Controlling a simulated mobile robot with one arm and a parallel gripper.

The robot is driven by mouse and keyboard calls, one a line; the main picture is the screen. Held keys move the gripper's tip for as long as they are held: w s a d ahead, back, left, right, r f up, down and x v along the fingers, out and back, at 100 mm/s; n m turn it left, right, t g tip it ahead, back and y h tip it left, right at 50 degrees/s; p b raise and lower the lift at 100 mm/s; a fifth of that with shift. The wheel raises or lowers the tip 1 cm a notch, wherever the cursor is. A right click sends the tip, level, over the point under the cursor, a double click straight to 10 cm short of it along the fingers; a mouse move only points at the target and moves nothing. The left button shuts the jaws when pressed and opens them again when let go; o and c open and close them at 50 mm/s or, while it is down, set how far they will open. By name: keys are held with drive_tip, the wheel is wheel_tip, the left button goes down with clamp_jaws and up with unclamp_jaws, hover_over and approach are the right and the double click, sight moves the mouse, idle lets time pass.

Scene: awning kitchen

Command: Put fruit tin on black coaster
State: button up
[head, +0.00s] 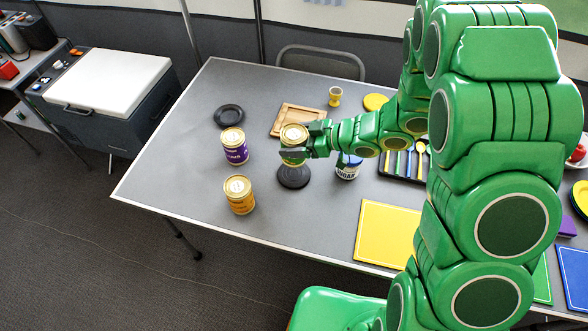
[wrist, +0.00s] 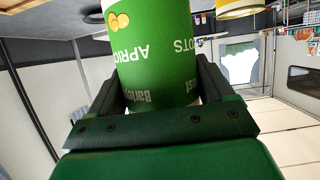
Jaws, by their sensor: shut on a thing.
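The fruit tin (head: 293,133) has a pale gold lid and, in the wrist view, a green label (wrist: 155,60) reading "APRICOTS". My gripper (head: 306,149) is shut around its side, and the tin looks upright. A round black coaster (head: 293,181) shows just below the tin in the head view. Whether the tin's base touches it or hangs above it cannot be told, as the gripper hides part of the tin. A second round black piece (head: 229,116), with a raised rim, lies further back to the left.
A purple tin (head: 236,152) and an orange-yellow tin (head: 239,201) stand left of the coaster. A sugar jar (head: 348,168) stands close on the right. A wooden tray (head: 284,119) lies behind, a yellow board (head: 385,235) front right. The table's left end is clear.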

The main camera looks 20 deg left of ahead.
drive_tip(key=shift+f, duration=4)
drive_tip(key=o, duration=1.3)
drive_tip(key=shift+f, duration=0.1)
drive_tip(key=shift+d+r, duration=0.35)
drive_tip(key=shift+d, duration=0.15)
drive_tip(key=shift+v, duration=5.45)
